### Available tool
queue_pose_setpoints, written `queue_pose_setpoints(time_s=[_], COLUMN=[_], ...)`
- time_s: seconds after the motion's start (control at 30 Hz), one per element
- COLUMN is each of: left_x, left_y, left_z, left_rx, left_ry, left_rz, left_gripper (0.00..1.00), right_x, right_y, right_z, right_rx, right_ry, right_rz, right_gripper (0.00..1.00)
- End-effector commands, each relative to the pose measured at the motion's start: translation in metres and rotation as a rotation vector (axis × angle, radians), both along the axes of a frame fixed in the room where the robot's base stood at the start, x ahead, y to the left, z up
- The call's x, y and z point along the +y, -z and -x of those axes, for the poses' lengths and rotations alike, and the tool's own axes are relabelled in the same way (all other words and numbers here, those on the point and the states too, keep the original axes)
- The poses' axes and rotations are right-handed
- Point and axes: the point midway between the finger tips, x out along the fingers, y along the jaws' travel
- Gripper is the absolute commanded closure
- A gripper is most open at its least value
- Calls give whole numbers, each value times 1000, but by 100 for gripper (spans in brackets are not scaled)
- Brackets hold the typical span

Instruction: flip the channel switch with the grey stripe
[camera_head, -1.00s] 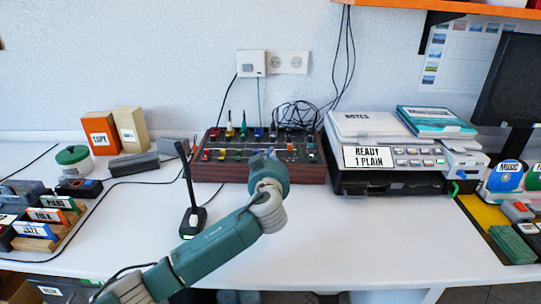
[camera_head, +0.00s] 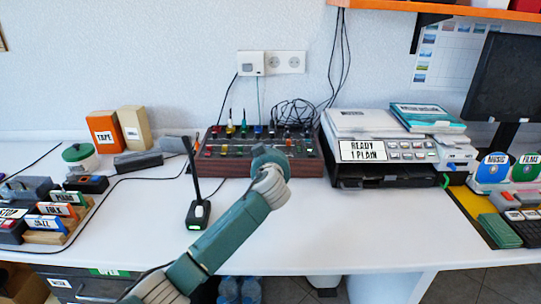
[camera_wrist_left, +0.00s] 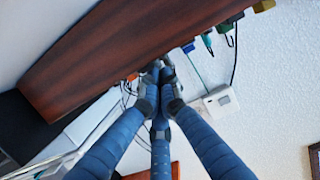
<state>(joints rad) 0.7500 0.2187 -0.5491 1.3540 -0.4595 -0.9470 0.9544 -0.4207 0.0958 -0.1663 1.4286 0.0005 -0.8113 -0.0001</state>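The channel panel, a wood-sided box (camera_head: 305,168) with rows of coloured switches and knobs, stands against the wall in the head view. Its wooden side (camera_wrist_left: 105,45) fills the upper left of the left wrist view. I cannot make out which switch has the grey stripe. My left arm's wrist covers part of the panel front in the head view and hides the gripper there. In the left wrist view my left gripper (camera_wrist_left: 160,72) has its fingertips together at the wood's edge, with nothing visible between them. My right gripper is not in view.
A microphone (camera_head: 198,212) stands left of my arm. A printer (camera_head: 388,177) is right of the panel. Orange (camera_head: 104,131) and tan (camera_head: 134,124) boxes stand on the left. Cables hang behind the panel. The white table front (camera_head: 320,235) is clear.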

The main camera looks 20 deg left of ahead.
Motion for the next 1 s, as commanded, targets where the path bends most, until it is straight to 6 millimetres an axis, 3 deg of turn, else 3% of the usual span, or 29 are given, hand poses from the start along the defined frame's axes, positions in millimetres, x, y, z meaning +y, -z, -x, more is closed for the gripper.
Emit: queue_pose_setpoints(time_s=[0.6,1.0], left_x=[-29,-31], left_y=[-22,-24], left_z=[97,108], left_rx=[0,0], left_ry=[2,0], left_rz=[1,-1], left_gripper=[100,100], right_x=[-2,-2], right_y=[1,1], right_z=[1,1], right_rx=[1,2], right_ry=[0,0], right_rz=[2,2], right_gripper=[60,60])
